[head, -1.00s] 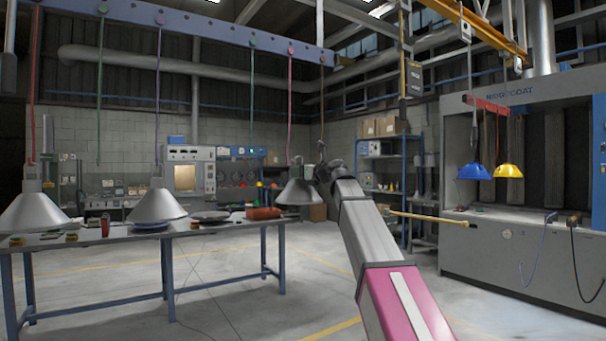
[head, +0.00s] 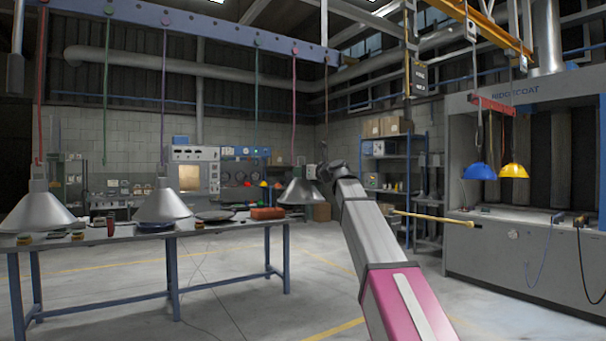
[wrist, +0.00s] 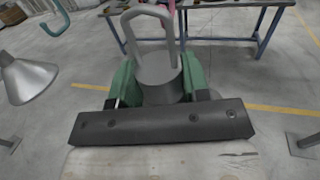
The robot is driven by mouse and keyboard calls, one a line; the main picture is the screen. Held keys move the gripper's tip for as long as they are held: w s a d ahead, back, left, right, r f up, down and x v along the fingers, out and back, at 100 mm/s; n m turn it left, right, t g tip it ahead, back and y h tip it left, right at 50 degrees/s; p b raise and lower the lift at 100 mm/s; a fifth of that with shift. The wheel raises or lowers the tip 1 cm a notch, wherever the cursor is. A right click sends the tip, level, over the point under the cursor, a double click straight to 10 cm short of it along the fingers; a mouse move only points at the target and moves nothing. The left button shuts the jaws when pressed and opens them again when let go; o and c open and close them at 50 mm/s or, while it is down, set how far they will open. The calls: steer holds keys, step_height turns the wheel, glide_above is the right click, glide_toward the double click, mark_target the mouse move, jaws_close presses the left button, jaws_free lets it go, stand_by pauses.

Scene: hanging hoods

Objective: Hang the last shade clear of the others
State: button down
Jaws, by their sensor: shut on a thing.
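A grey cone shade (head: 300,193) hangs from my gripper (head: 323,172) beyond the table's right end. In the wrist view the green jaws are shut on its neck (wrist: 157,68), and its loop (wrist: 150,18) stands upright above them. Two grey shades hang low over the table: a left one (head: 36,207) below a red cord and another (head: 162,205) below a purple cord. Cords with green (head: 105,90), pink (head: 293,100) and brown (head: 326,95) tints hang from the blue rail (head: 200,25). Whether any hook touches the held loop is unclear.
A work table (head: 228,227) with small items stands at left. A blue hood (head: 479,171) and a yellow hood (head: 514,170) hang from a red bar before the booth at right. The wrist view shows another shade (wrist: 27,80) and a teal hook (wrist: 60,18) at left.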

steer(key=shift+w+a, duration=0.1)
steer(key=shift+w+a, duration=0.55)
steer(key=shift+w, duration=0.3)
steer(key=shift+w, duration=0.1)
stand_by(0.4)
steer(key=shift+w+d+x, duration=0.1)
steer(key=shift+x, duration=0.6)
steer(key=shift+w+d+x, duration=0.1)
steer(key=shift+w+x, duration=0.05)
steer(key=shift+x, duration=0.55)
steer(key=shift+f, duration=1.35)
steer(key=c, duration=0.5)
jaws_free()
steer(key=shift+s+d, duration=0.15)
